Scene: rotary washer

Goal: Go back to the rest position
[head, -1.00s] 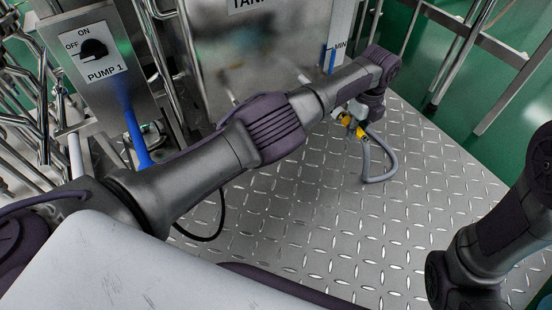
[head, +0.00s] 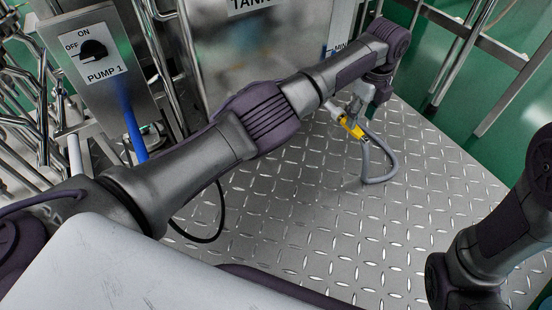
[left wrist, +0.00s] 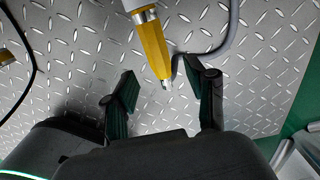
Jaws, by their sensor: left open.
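My left arm reaches across the head view, and its gripper (head: 368,92) hangs past the tank's right side, partly hidden by its own wrist. In the left wrist view the gripper (left wrist: 156,74) is open, its two dark green fingers apart with nothing held between them. A yellow handle (head: 352,128) on a metal fitting lies just beyond the fingers. It also shows in the left wrist view (left wrist: 155,46), where its tip points into the space between the fingers. Part of my right arm (head: 490,235) shows at the right edge; its gripper is not in view.
A grey hose (head: 376,178) loops over the diamond-plate floor (head: 320,225). The tank (head: 250,55) and pump panel (head: 92,48), its black knob at OFF, stand behind my left arm. Metal rails (head: 480,40) run along the upper right. The floor between my arms is clear.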

